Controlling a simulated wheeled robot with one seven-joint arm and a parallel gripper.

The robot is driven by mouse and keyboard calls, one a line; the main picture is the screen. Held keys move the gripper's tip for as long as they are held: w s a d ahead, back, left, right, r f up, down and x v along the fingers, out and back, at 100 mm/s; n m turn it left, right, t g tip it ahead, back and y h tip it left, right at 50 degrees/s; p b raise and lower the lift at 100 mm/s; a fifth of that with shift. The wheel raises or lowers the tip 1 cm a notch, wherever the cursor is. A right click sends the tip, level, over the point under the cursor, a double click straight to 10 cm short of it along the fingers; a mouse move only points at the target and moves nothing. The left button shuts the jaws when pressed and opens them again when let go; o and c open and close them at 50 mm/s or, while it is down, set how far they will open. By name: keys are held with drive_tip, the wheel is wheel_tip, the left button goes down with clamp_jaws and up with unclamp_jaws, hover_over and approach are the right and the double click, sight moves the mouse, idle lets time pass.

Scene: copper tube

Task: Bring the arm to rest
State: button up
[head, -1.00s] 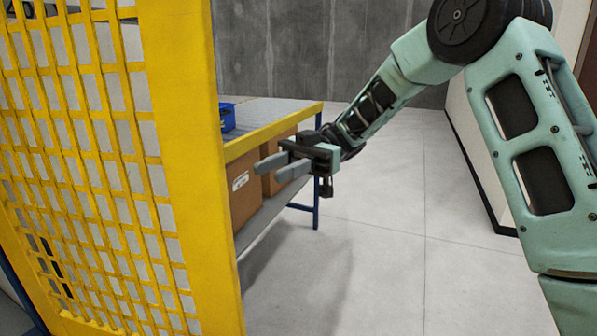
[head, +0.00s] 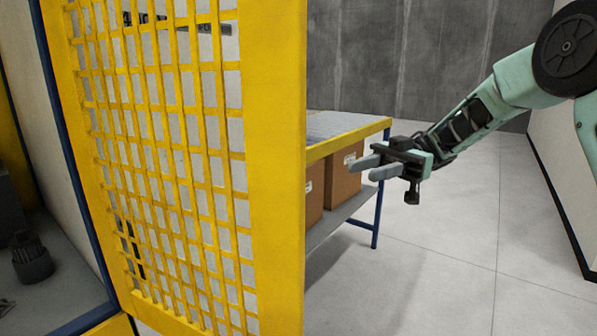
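My gripper (head: 363,169) is at the right of the head view, at the end of my pale green arm. Its two grey fingers point left and stand apart with a narrow gap, and nothing shows between them. It appears in front of the table's right end and the cartons; whether it touches them is hard to tell, but no contact shows. The upper part of my arm is cut off by the right picture edge.
A yellow mesh panel (head: 274,190) stands close at left. Behind it, a blue-legged table (head: 349,137) with a yellow edge has cardboard cartons (head: 343,178) on its lower shelf. A dark motor-like part (head: 32,262) lies far left. Floor (head: 450,270) at right is clear.

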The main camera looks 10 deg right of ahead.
drive_tip(key=w+a+m+t+y, duration=0.2)
drive_tip(key=w+a+m+t, duration=0.3)
drive_tip(key=t, duration=0.5)
drive_tip(key=w+d+f+m+t+h, duration=0.2)
drive_tip(key=w+d+m+t+h, duration=0.5)
drive_tip(key=t, duration=0.3)
drive_tip(key=s+d+f+m+g+h, duration=0.5)
drive_tip(key=s+d+f+m+h, duration=0.55)
drive_tip(key=s+f, duration=0.3)
drive_tip(key=s+f+m+g, duration=0.1)
drive_tip(key=s+f+g, duration=0.25)
drive_tip(key=s, duration=0.95)
drive_tip(key=s+a+n+g+b, duration=0.1)
drive_tip(key=s+a+n, duration=0.3)
drive_tip(key=a, duration=0.5)
drive_tip(key=s+a+n+g+b, duration=0.1)
drive_tip(key=s+a+n+g, duration=0.1)
drive_tip(key=s+a, duration=0.6)
drive_tip(key=shift+a+n, duration=0.65)
drive_tip(key=shift+n, duration=0.2)
